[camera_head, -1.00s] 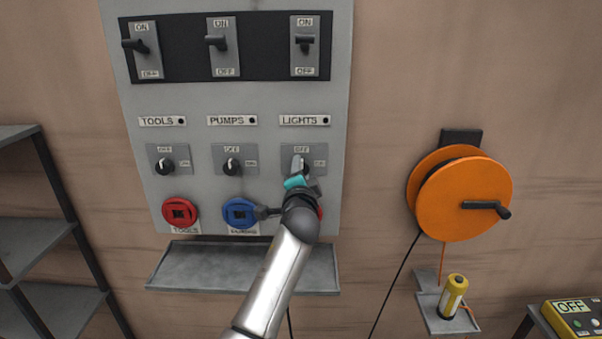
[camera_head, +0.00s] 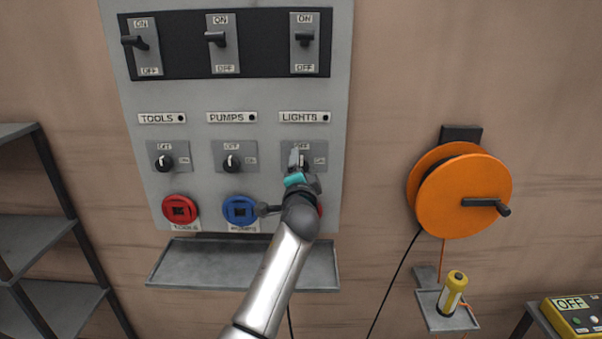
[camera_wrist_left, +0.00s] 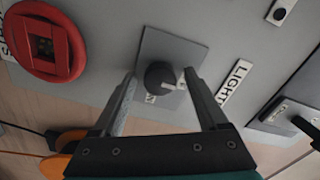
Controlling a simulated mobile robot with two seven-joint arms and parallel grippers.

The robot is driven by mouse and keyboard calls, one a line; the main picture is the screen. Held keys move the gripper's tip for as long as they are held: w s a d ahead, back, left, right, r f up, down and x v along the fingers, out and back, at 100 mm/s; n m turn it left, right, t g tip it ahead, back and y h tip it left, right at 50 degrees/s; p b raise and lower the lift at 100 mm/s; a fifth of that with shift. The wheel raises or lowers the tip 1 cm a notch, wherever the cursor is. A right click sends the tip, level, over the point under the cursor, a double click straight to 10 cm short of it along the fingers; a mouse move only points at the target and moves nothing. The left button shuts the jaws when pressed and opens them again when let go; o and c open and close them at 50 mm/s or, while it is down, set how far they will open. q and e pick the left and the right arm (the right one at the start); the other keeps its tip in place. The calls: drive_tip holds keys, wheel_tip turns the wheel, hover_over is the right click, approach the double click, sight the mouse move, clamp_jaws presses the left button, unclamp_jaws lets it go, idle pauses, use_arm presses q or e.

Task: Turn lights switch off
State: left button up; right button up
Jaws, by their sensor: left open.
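The lights switch is a black rotary knob with a pale pointer on a grey plate under the LIGHTS label (camera_head: 299,118). In the head view my left gripper (camera_head: 296,158) is in front of it and covers most of the knob. In the left wrist view the knob (camera_wrist_left: 160,77) sits between the two open fingers (camera_wrist_left: 158,95), with the pointer towards the right finger. The right fingertip looks very close to the knob; I cannot tell if it touches. My right gripper is not in view.
Similar knobs for TOOLS (camera_head: 164,162) and PUMPS (camera_head: 232,162) are to the left. Lever switches (camera_head: 304,40) are above. A red socket (camera_head: 180,209), a blue socket (camera_head: 240,211) and a grey shelf (camera_head: 170,266) are below. An orange reel (camera_head: 440,205) hangs at the right.

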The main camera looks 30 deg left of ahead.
use_arm(q)
drive_tip(key=v, duration=1.5)
drive_tip(key=shift+s, duration=0.15)
drive_tip(key=w+d+f+m+g+h+b, duration=0.1)
drive_tip(key=d+f+h, duration=0.2)
drive_tip(key=f, duration=0.8)
drive_tip(key=d+f+g+h+b, duration=0.1)
drive_tip(key=d+f+g+h, duration=0.15)
drive_tip(key=f, duration=0.95)
drive_tip(key=s+d+f+g+h+b, duration=0.1)
drive_tip(key=s+d+f, duration=0.15)
drive_tip(key=f, duration=0.65)
drive_tip(key=s+d+f+g+h, duration=0.15)
drive_tip(key=s+f, duration=0.25)
drive_tip(key=f, duration=0.4)
drive_tip(key=s+d+f+n+g+h+b, duration=0.1)
drive_tip(key=s+f+g, duration=0.1)
drive_tip(key=s+f, duration=0.7)
drive_tip(key=s+d+f+n+g+b, duration=0.1)
drive_tip(key=s+f+n+g, duration=0.15)
drive_tip(key=s+f, duration=0.75)
drive_tip(key=s+a+f+n+g, duration=0.1)
drive_tip(key=s+f+g, duration=0.1)
drive_tip(key=s, duration=0.7)
drive_tip(key=s+f+n+g+b, duration=0.1)
drive_tip(key=s+f, duration=0.3)
drive_tip(key=s, duration=0.5)
drive_tip(key=shift+s+a+f+g+h, duration=0.25)
drive_tip(key=shift+a+f+g+h, duration=0.05)
drive_tip(key=shift+a+f+g, duration=0.1)
